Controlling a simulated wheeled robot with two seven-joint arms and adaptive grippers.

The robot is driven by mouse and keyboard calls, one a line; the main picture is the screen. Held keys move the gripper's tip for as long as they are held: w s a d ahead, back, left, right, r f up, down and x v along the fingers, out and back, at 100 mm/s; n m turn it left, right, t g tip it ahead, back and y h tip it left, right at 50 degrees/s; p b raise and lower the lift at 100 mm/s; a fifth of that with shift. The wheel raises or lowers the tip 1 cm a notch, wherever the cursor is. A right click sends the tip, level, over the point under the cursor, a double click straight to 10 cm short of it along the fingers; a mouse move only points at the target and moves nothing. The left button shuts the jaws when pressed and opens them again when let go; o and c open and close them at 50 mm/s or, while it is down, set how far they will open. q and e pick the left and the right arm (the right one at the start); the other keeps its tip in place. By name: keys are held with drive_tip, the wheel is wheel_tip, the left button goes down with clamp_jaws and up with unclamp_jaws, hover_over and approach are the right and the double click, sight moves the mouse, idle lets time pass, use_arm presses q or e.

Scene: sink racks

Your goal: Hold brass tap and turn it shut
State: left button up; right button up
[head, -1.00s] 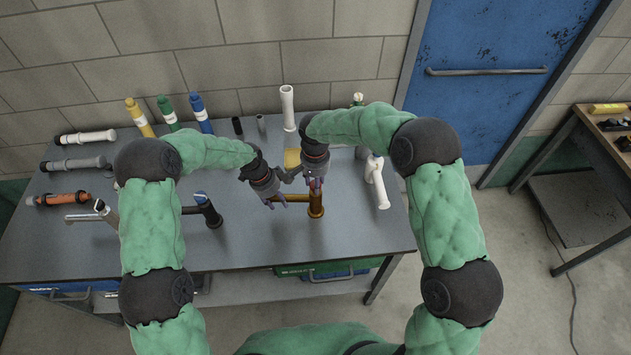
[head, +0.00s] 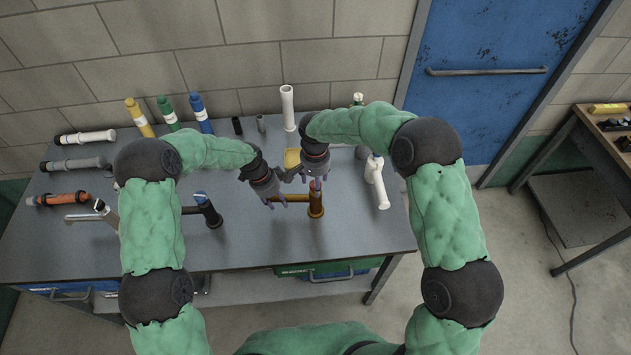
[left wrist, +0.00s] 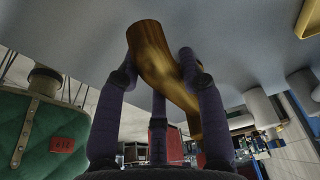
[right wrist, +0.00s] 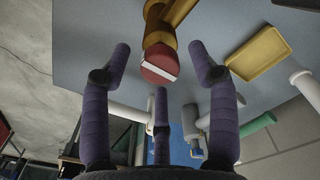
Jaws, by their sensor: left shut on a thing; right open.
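The brass tap (head: 316,203) stands upright on the grey table, with its spout reaching left. A red cap with a white bar tops it in the right wrist view (right wrist: 160,64). My left gripper (head: 276,201) is shut on the brass spout, which runs between its purple fingers in the left wrist view (left wrist: 160,55). My right gripper (head: 317,184) is open above the tap's top. In the right wrist view its fingers (right wrist: 160,65) stand apart on either side of the red cap, and I see a gap on both sides.
A white tap (head: 376,182) stands close on the right and a dark tap (head: 209,212) on the left. A yellow tray (head: 292,158) lies behind the brass tap. A white pipe (head: 288,108) and coloured bottles (head: 201,113) line the back. The table's front middle is clear.

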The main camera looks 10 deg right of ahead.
wheel_tip(320, 180, up, 12)
drive_tip(key=shift+f, duration=0.15)
idle(0.3)
use_arm(q)
drive_tip(key=o, duration=1.1)
drive_tip(key=shift+o, duration=0.2)
drive_tip(key=v, duration=1.2)
